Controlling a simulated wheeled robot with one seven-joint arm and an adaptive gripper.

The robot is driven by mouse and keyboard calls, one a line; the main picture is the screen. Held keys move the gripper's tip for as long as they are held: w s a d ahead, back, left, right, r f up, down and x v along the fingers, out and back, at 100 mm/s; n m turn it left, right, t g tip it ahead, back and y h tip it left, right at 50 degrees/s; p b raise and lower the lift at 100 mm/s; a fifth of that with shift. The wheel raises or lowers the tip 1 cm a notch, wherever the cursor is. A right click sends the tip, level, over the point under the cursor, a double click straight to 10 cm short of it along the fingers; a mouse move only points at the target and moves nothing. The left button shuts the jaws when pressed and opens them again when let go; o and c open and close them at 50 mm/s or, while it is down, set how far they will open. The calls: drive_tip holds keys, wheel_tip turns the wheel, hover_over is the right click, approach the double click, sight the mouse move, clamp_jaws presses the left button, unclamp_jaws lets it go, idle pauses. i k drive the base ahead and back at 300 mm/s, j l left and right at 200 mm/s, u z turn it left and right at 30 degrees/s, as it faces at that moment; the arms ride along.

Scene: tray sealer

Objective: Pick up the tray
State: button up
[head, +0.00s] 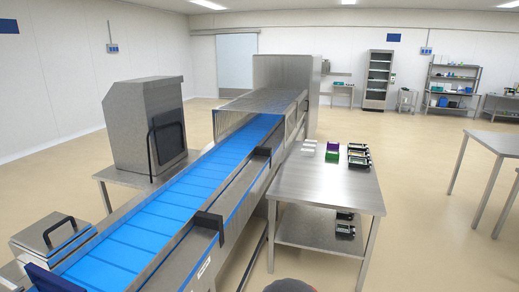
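Several dark trays (358,155) sit in a row at the far right of the steel side table, apparently with something pale in them. A green and purple tray (332,151) sits just left of them. White flat pieces (309,145) lie further left. More dark trays (345,226) are on the table's lower shelf. I cannot tell which tray is meant. My gripper is not in view; only a dark rounded part, perhaps of my arm, shows at the bottom edge.
The steel table (315,186) has a bare near half. A blue conveyor (170,213) runs along its left into a steel tunnel (262,103). A steel machine (148,125) stands left of the belt. Another table (492,142) is at right, with open floor between.

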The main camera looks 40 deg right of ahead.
sight(355, 154)
drive_tip(key=z, duration=1.9)
drive_tip(key=i+l+z, duration=0.4)
drive_tip(key=i, duration=0.25)
drive_tip(key=i+l+z, duration=0.15)
drive_tip(key=i+z, duration=0.3)
drive_tip(key=i, duration=0.25)
drive_tip(key=i+j+z, duration=0.1)
drive_tip(key=i+z, duration=0.3)
drive_tip(key=i, duration=0.3)
drive_tip(key=i+u, duration=0.2)
drive_tip(key=i, duration=0.3)
drive_tip(key=i+u, duration=0.2)
drive_tip(key=i, duration=0.3)
drive_tip(key=i+l+u, duration=0.1)
drive_tip(key=i+u, duration=0.15)
drive_tip(key=i, duration=0.25)
drive_tip(key=i+l+u, duration=0.2)
drive_tip(key=i, duration=0.3)
drive_tip(key=i+l+u, duration=0.2)
drive_tip(key=i, duration=0.3)
drive_tip(key=i+j+u, duration=0.25)
drive_tip(key=i, duration=0.2)
drive_tip(key=i+j+u, duration=0.15)
drive_tip(key=i+u, duration=0.15)
drive_tip(key=i, duration=0.15)
drive_tip(key=i+u, duration=0.25)
drive_tip(key=i, duration=0.25)
drive_tip(key=i+j+u, duration=0.15)
drive_tip(key=i+j, duration=0.1)
drive_tip(key=j, duration=0.1)
